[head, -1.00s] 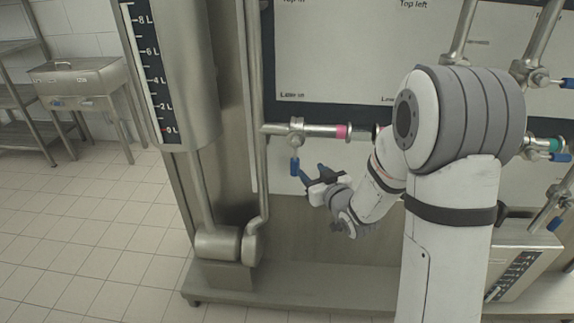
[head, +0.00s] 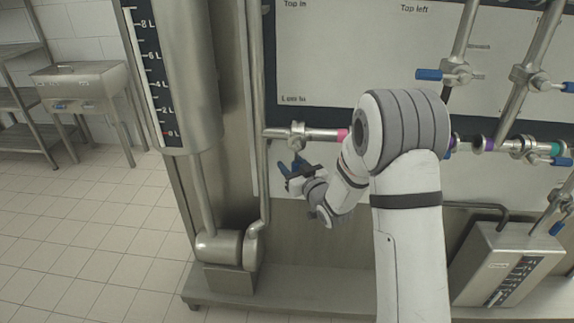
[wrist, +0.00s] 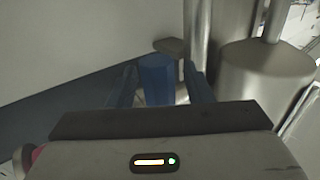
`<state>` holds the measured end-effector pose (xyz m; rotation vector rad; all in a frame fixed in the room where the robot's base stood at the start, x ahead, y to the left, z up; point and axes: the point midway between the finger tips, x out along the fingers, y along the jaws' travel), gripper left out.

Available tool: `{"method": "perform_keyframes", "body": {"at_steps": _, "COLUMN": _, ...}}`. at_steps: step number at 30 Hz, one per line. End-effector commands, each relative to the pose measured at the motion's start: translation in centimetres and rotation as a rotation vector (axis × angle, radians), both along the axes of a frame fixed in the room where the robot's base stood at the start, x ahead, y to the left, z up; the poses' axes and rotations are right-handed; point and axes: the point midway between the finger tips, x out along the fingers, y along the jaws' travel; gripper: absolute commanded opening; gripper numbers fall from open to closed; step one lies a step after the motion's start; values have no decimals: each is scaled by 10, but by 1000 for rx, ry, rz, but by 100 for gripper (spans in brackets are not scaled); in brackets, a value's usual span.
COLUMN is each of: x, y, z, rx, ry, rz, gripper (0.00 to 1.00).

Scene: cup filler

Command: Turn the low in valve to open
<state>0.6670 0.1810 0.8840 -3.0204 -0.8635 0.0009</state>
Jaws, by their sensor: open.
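The low in valve (head: 297,135) sits on the horizontal metal pipe under the "Low in" label on the board. Its blue handle (wrist: 157,78) shows in the wrist view between my two blue fingers, with small gaps and no clear contact. In the head view the handle is mostly hidden by my gripper (head: 290,166), which is just below the valve body. A metal stem of the valve shows beyond the handle in the wrist view (wrist: 169,46). My gripper is open around the handle.
A steel tank with a litre scale (head: 185,80) and a vertical pipe (head: 257,120) stand close on the left. A pink-banded pipe (head: 325,134) runs right behind my arm. Other blue-handled valves (head: 430,74) and a steel box (head: 505,265) are at the right.

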Motion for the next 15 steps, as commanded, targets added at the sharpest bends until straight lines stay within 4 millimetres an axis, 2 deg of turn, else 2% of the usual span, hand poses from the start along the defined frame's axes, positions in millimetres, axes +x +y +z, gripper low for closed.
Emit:
{"method": "perform_keyframes", "body": {"at_steps": 4, "x": 0, "y": 0, "z": 0, "rx": 0, "ry": 0, "rz": 0, "gripper": 46}}
{"method": "perform_keyframes", "body": {"at_steps": 15, "x": 0, "y": -1, "z": 0, "rx": 0, "ry": 0, "rz": -1, "gripper": 16}}
